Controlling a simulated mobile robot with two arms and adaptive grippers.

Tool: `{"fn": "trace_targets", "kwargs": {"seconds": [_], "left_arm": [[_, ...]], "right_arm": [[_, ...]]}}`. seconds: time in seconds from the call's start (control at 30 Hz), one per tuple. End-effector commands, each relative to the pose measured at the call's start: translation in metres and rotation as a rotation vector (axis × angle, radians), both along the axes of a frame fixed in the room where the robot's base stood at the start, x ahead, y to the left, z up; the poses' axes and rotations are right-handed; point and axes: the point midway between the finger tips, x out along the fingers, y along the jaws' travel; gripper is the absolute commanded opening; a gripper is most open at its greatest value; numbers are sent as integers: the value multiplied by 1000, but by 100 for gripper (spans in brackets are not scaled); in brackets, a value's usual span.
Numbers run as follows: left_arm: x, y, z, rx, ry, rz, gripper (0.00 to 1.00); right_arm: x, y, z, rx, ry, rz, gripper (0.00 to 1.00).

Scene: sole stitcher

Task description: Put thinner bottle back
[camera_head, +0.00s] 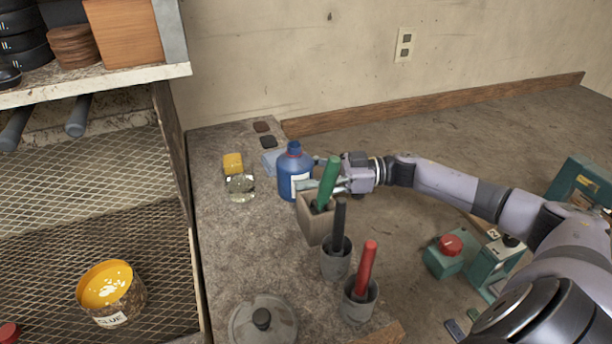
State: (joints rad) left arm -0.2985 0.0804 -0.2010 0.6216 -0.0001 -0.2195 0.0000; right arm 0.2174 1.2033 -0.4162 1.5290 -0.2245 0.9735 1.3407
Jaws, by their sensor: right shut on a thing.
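The blue bottle with a white label (293,163), which I take to be the thinner bottle, stands upright on the grey worktop, near the wall. My right gripper (308,185) reaches it from the right and is shut on it. The green-handled tool in front hides part of the fingers. I cannot tell whether the bottle's base touches the worktop. My left gripper is not in view.
A box holds the green-handled tool (328,180). Cups with a black-handled tool (340,222) and a red-handled tool (366,268) stand in front. A lidded pot (263,325) and glue tin (111,291) are nearer.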

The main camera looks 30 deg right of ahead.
Motion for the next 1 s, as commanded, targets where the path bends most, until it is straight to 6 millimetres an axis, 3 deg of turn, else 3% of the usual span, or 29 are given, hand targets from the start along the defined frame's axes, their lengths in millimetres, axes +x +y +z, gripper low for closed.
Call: {"fn": "trace_targets", "kwargs": {"seconds": [0.4,0.43,0.53,0.9,1.0], "left_arm": [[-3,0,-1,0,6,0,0],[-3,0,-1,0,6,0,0],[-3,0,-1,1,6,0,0],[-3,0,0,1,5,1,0],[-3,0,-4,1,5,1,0]], "right_arm": [[0,0,-7,1,0,1,28],[0,0,-7,0,0,1,62],[0,0,-7,0,0,1,69],[-1,-1,-2,-1,0,1,69],[-6,-12,-6,-3,4,-2,69]]}}
